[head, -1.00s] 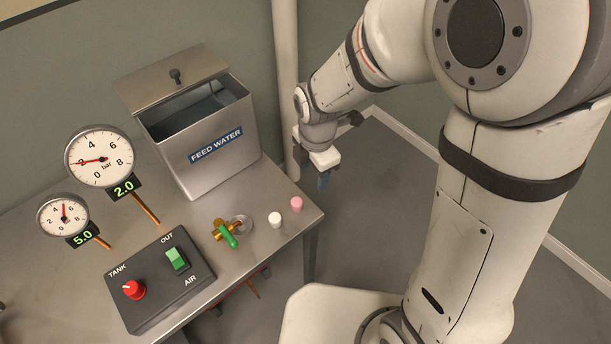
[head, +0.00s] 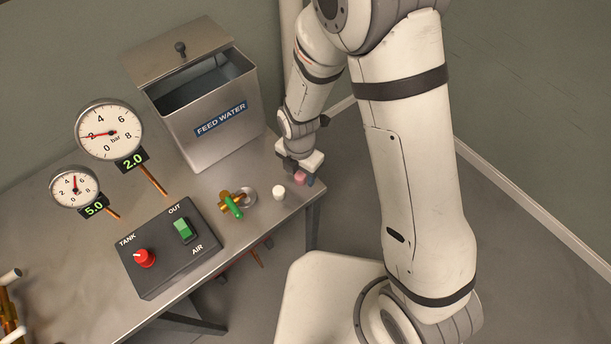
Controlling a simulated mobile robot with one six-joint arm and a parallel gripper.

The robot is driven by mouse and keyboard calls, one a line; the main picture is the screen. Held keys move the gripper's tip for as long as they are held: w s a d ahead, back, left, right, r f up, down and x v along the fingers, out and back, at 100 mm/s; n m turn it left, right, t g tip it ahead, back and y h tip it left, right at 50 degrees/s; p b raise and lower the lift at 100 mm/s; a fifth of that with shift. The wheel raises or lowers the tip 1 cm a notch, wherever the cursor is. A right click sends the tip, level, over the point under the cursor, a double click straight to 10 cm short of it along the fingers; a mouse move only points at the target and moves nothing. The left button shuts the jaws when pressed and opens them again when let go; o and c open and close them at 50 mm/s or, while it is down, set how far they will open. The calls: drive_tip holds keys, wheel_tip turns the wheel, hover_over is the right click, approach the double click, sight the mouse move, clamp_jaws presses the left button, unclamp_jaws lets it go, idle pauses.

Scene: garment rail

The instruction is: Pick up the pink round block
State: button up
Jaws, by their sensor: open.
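The pink round block (head: 300,178) stands on the metal table near its right edge. My gripper (head: 302,180) is open and points down right at the pink block, with a dark finger on either side of it as far as I can see. The gripper body hides the top and back of the block. I cannot tell whether the fingers touch it.
A white round block (head: 279,192) stands close to the left of the pink one. A brass valve with a green lever (head: 234,206) is further left. The FEED WATER tank (head: 205,141) stands behind. A control box (head: 168,250) and gauges (head: 109,131) are at left.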

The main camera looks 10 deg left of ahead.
drive_tip(key=shift+f, duration=0.25)
drive_tip(key=shift+c, duration=0.3)
drive_tip(key=c, duration=1)
drive_tip(key=shift+r, duration=0.1)
